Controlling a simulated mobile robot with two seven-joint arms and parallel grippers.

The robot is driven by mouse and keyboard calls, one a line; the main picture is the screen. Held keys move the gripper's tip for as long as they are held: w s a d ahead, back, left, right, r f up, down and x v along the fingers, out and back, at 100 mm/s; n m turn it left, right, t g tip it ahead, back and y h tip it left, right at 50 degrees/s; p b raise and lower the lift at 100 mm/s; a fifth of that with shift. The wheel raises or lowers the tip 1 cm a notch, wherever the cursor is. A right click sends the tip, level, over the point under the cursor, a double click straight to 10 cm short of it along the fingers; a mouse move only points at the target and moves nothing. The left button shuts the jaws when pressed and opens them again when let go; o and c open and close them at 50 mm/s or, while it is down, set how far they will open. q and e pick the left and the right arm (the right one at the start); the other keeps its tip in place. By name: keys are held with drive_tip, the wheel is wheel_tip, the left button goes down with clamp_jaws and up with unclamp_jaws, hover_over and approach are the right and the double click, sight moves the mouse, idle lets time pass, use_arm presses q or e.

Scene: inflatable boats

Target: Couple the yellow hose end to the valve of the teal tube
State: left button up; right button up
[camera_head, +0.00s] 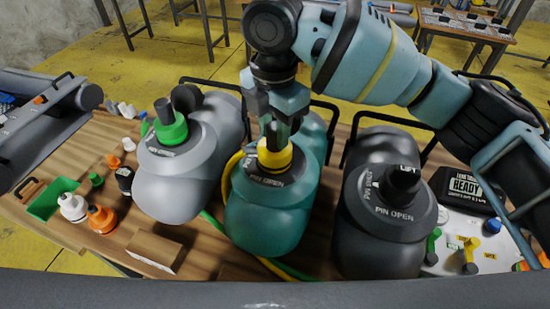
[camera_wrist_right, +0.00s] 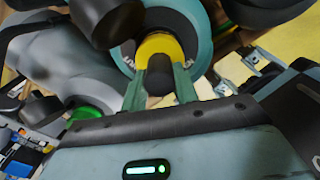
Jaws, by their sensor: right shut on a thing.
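The teal tube (camera_head: 268,212) lies in the middle of the bench, with "PIN OPEN" printed beside its valve. The yellow hose end (camera_head: 275,155) sits at that valve, upright, with a dark grip on top. My right gripper (camera_head: 274,132) comes from above and is shut on the dark grip. In the right wrist view the fingers (camera_wrist_right: 160,88) stand on both sides of the dark grip, with the yellow hose end (camera_wrist_right: 160,47) just beyond over the teal tube (camera_wrist_right: 196,25). The valve is hidden under the yellow collar; I cannot tell how firmly it is seated. My left gripper is not in view.
A grey tube (camera_head: 178,185) with a green hose end (camera_head: 171,130) lies left. A dark grey tube (camera_head: 383,225) with a black hose end (camera_head: 400,182) lies right. A white board (camera_head: 463,250) lies right.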

drive_tip(key=shift+f+m, duration=0.15)
drive_tip(key=shift+m, duration=0.95)
drive_tip(key=m, duration=0.4)
drive_tip(key=shift+w, duration=0.1)
drive_tip(key=o, duration=1.1)
